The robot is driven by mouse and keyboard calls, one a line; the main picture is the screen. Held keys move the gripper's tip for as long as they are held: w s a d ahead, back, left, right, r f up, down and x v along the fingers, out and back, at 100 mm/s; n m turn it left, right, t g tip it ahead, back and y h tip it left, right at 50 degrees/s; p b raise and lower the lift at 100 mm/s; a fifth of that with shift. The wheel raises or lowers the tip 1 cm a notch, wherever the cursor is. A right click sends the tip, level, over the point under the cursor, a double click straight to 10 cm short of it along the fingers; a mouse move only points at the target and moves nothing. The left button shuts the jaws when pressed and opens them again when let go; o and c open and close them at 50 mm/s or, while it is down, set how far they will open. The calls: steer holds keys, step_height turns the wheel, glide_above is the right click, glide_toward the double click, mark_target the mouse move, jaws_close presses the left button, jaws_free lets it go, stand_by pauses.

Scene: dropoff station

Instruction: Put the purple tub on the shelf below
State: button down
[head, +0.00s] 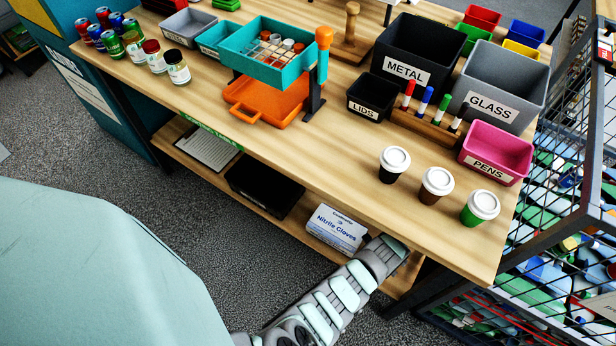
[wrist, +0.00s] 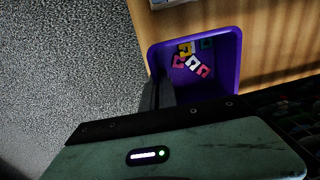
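The purple tub (wrist: 236,65) is in the wrist view, with several small coloured tags lying inside on its floor. The fingers of my gripper (wrist: 159,92) are close together at the tub's left wall and look shut on its rim. The tub is over the wooden lower shelf (wrist: 285,40); I cannot tell whether its base touches the board. In the head view the tub and my gripper are hidden under the tabletop. There the lower shelf (head: 283,231) shows below the table, and my arm reaches in at its right end.
A nitrile gloves box (head: 336,229) stands on the lower shelf left of my arm, with a black tray (head: 264,189) farther left. The tabletop (head: 330,172) overhangs the shelf. Three lidded cups (head: 437,183) stand near its front edge. A wire cage (head: 560,190) is at the right.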

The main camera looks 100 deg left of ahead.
steer(key=shift+a, duration=0.1)
steer(key=shift+s+f+b, duration=0.1)
steer(key=shift+f+b, duration=1.7)
steer(key=shift+f, duration=2.3)
steer(key=shift+f, duration=0.25)
steer(key=c, duration=1.7)
jaws_free()
steer(key=shift+r, duration=0.1)
